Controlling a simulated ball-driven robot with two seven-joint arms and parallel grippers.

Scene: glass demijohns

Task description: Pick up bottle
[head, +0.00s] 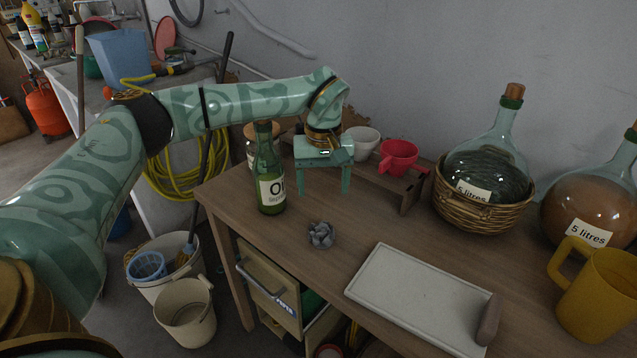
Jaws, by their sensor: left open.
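A green glass bottle (270,172) with a dark neck and a pale label stands upright near the left end of the wooden table (345,226). My left gripper (324,190) points down just to the right of the bottle, with its two green fingers spread apart and nothing between them. A gap shows between the left finger and the bottle. The bottle's front is unobstructed. My right gripper is not in view.
A jar (249,146) stands behind the bottle. A white cup (361,141) and red cup (398,157) are behind my gripper. Right are demijohns (487,158) (581,203) and a yellow mug (603,292). A grey rosette-shaped object (321,235) and pale tray (418,296) lie in front.

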